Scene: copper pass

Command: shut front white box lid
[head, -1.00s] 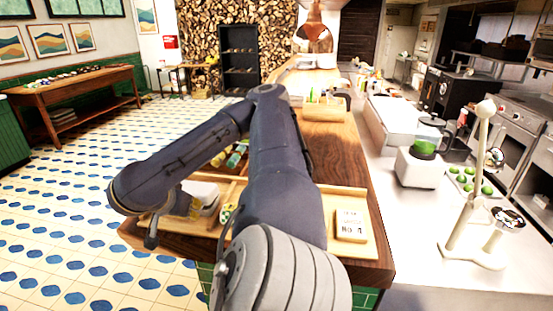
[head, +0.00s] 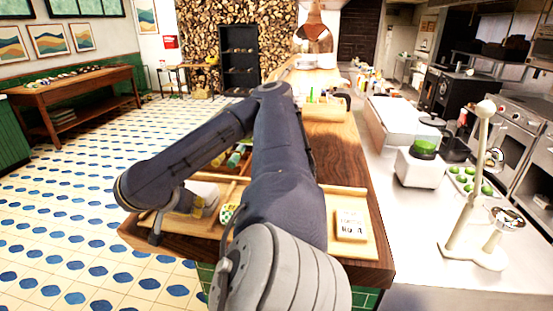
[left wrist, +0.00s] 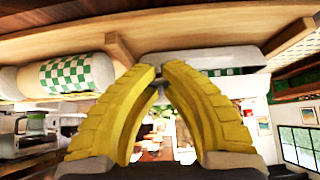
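The front white box (head: 204,189) sits in the wooden tray at the near end of the counter, partly hidden by my left arm. In the left wrist view, the pale box (left wrist: 235,57) lies just beyond my fingers; a gap with green-checked pattern shows along it. I cannot tell exactly how far its lid is open. My left gripper (left wrist: 160,82) has yellow fingers whose tips come together with nothing visible between them. It is right at the box; whether it touches the lid is unclear. My right gripper is not in view.
A green-checked jar (head: 228,212) stands beside the box, and another checked cylinder (left wrist: 75,73) shows close in the wrist view. A blender (head: 421,165) and a white stand (head: 476,215) are on the right counter.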

